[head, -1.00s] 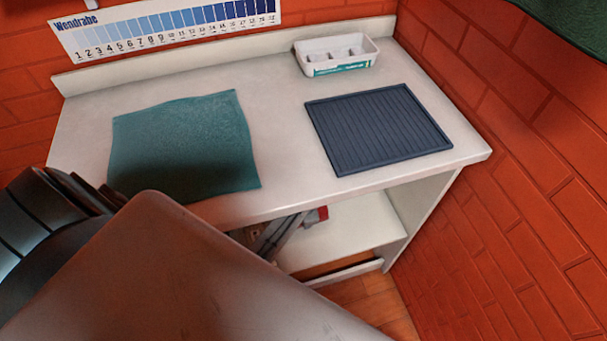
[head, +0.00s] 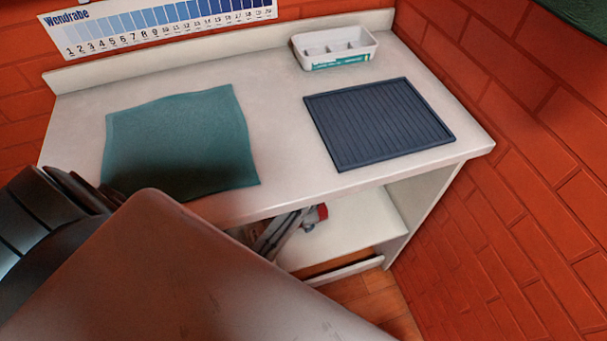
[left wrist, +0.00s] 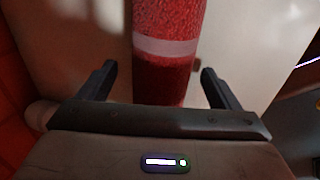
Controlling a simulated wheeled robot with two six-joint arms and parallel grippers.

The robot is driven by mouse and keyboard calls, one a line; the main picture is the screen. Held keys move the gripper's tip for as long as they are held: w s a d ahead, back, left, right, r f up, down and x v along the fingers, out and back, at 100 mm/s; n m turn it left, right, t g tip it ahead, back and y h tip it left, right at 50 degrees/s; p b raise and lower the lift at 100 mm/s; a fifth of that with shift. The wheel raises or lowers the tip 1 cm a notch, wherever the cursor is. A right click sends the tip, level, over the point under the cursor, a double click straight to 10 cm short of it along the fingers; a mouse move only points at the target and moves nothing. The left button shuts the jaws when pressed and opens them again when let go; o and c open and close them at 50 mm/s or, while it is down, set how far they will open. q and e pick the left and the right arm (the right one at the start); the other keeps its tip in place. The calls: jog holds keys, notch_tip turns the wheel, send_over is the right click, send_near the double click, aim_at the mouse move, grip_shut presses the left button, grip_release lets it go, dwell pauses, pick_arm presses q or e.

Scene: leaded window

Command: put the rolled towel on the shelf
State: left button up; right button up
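The rolled towel (left wrist: 165,75) is red with a pale band. In the left wrist view it lies lengthwise between the two dark fingers of my left gripper (left wrist: 161,82). Gaps show on both sides, so the fingers are open and apart from it. In the head view my left gripper (head: 275,235) is under the countertop, over the white shelf (head: 355,222), partly hidden by my own arm. A red piece (head: 322,210) shows beside it, likely the towel's end. My right gripper is not in view.
The white countertop (head: 280,110) above bears a teal cloth (head: 180,140), a dark ribbed mat (head: 380,122) and a white divided tray (head: 335,48). A side panel (head: 425,205) closes the shelf at right. Red brick walls (head: 520,150) stand close by.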

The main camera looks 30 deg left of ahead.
pick_arm(q)
jog(key=shift+r, duration=0.2)
jog(key=p+v, duration=0.1)
jog(key=v, duration=1.1)
jog(key=shift+p, duration=0.35)
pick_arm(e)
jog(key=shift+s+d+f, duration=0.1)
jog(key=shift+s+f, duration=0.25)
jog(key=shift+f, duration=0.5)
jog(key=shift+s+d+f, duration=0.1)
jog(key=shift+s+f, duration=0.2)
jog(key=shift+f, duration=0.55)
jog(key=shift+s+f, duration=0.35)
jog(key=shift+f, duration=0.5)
pick_arm(q)
jog(key=shift+f, duration=0.1)
